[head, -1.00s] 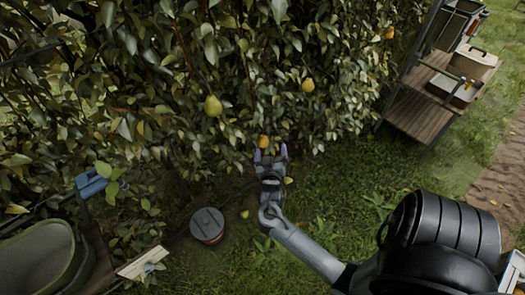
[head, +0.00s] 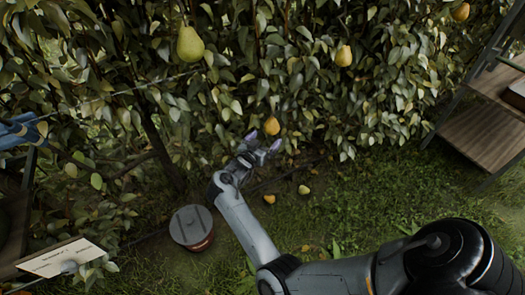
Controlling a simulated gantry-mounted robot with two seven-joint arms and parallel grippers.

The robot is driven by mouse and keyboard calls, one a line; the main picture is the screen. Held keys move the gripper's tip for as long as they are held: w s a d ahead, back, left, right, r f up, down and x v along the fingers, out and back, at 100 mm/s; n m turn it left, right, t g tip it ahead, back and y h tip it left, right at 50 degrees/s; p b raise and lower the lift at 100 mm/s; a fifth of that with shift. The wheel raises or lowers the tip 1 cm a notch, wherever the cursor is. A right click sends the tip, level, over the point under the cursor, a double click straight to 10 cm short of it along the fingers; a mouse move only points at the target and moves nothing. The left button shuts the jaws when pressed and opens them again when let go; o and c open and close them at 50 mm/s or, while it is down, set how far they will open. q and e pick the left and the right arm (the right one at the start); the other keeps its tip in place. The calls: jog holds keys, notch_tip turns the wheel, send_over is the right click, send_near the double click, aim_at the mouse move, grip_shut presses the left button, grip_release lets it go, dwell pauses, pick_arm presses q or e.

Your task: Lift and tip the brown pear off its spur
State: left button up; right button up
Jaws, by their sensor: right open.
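An orange-brown pear (head: 271,126) hangs low on the hedge in the middle of the head view, its stem and spur hidden among leaves. My right gripper (head: 263,142) is just below it, open, with its two fingers pointing up towards the pear. The pear shows just beyond the fingertips; I cannot tell whether they touch it. My left gripper is out of the view.
A green pear (head: 190,44), a yellow pear (head: 343,56) and an orange one (head: 460,12) hang higher. Fallen pears (head: 304,189) lie on the grass. A lidded pot (head: 192,226) stands left of my right arm. A wooden shelf rack (head: 482,135) stands right; a sign (head: 60,257) lower left.

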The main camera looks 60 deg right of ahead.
aim_at(274, 125)
jog(key=shift+w+f+b, duration=0.1)
jog(key=shift+w+b, duration=0.6)
jog(key=shift+w, duration=0.05)
jog(key=b+x, duration=0.3)
jog(key=x, duration=0.6)
jog(key=shift+d+b, duration=0.1)
jog(key=shift+b, duration=0.25)
pick_arm(q)
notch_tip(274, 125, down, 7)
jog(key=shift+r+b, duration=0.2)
jog(key=shift+b, duration=0.1)
pick_arm(e)
jog(key=shift+d, duration=0.7)
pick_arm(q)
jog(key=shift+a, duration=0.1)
pick_arm(e)
jog(key=shift+c, duration=0.3)
